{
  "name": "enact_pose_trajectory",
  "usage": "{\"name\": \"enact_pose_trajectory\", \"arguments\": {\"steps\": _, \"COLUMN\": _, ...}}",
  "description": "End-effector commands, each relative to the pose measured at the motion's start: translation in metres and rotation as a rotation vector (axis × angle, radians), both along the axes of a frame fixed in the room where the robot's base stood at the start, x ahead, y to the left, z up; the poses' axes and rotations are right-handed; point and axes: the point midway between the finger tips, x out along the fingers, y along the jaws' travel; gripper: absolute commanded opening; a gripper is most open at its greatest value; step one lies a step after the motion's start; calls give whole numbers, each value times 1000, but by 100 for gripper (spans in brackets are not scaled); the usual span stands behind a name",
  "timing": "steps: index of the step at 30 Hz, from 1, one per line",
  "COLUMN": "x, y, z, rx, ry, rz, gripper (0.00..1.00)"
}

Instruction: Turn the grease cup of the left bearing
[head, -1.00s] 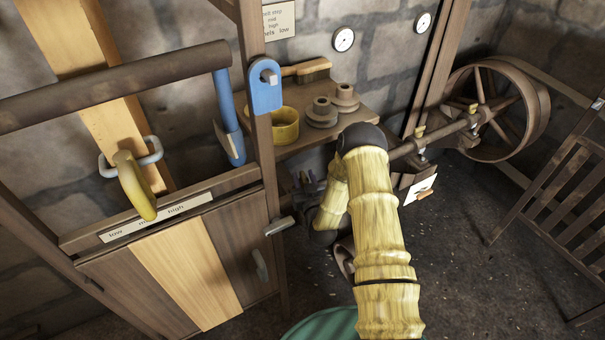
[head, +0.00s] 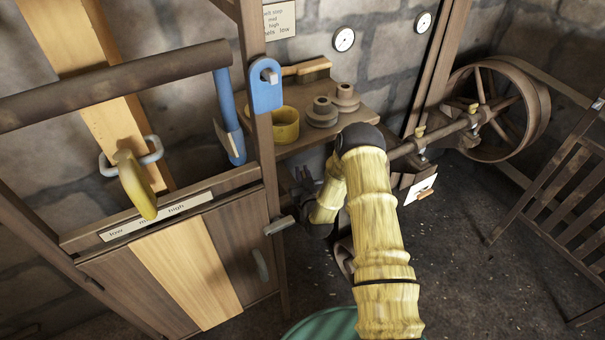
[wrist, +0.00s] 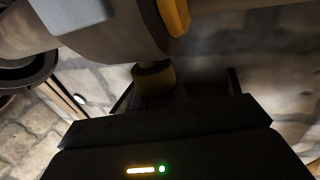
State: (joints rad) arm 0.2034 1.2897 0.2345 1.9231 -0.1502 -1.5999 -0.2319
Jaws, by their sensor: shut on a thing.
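In the wrist view a small brass-yellow cup (wrist: 153,76) stands against a large brown rounded body (wrist: 110,42). My gripper (wrist: 157,94) is shut on this cup; its dark fingers are hard to make out in shadow. In the head view my gripper (head: 303,182) is below the shelf, left of my yellow arm, and what it holds is too small to tell there. On the shaft at right, the nearer bearing (head: 422,150) has a brass grease cup (head: 420,131), and the farther one also has a brass cup (head: 473,108).
A shelf (head: 345,122) carries a yellow pot (head: 285,124), pulleys and a brush. A spoked wheel (head: 490,105) stands at right, with a slatted gate (head: 560,190) beside it.

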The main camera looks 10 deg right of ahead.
Motion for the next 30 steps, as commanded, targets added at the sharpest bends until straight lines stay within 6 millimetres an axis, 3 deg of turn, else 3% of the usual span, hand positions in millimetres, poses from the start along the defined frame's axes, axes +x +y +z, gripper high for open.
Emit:
{"name": "enact_pose_trajectory", "arguments": {"steps": 18, "x": 0, "y": -5, "z": 0, "rx": 2, "ry": -2, "rz": -335, "gripper": 0}}
{"name": "enact_pose_trajectory", "arguments": {"steps": 30, "x": -1, "y": -7, "z": 0, "rx": 0, "ry": -1, "rz": -372, "gripper": 0}}
